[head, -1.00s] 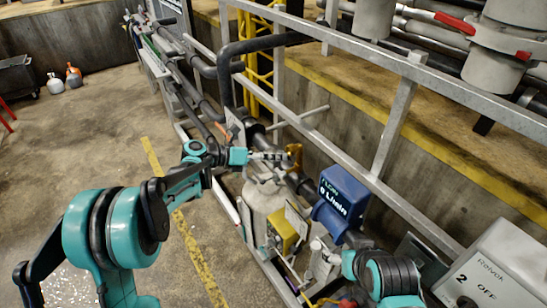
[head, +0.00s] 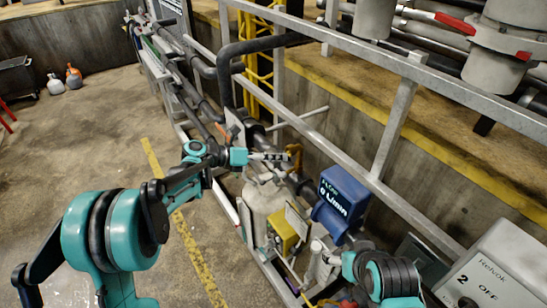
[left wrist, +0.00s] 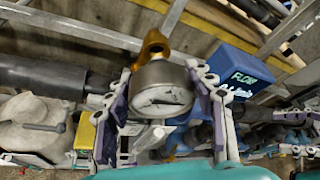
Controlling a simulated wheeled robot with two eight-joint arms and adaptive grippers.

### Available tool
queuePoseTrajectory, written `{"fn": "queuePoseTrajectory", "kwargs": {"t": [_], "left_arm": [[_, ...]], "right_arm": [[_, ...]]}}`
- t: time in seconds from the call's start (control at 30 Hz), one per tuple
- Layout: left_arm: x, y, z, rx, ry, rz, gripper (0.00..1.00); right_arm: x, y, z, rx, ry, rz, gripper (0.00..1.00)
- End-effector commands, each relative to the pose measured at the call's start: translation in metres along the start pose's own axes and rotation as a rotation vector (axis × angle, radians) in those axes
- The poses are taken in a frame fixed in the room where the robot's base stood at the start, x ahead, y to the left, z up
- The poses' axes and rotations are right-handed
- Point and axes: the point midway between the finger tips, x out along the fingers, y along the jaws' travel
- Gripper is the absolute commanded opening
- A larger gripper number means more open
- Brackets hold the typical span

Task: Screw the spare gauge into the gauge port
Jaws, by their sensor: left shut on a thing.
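My left gripper (head: 268,156) is shut on a round gauge (left wrist: 161,90) with a grey metal case and a pale face. The gauge sits between the fingers in the left wrist view. A brass-coloured fitting (left wrist: 152,46) lies right behind the gauge; it also shows beyond the fingertips in the head view (head: 295,153). I cannot tell whether this fitting is the gauge's own stem or the port, or whether they touch. My right arm (head: 388,276) is at the lower right of the head view; its fingers are not clear enough to judge.
A blue flow meter (head: 342,196) stands right of the left gripper. A pale tank (head: 264,197) and a yellow box (head: 283,235) lie below it. A grey rail (head: 345,157) runs behind. A grey switch box (head: 497,270) is at the lower right.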

Motion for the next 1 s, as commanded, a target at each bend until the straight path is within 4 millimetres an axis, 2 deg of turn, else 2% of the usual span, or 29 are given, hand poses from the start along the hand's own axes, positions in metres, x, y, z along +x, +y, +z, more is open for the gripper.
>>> {"fn": "queuePoseTrajectory", "kwargs": {"t": [1.0], "left_arm": [[0.018, 0.000, 0.007, 0.000, 0.000, 0.000, 0.19]], "right_arm": [[0.002, 0.000, 0.002, 0.000, 0.000, 0.000, 0.77]]}}
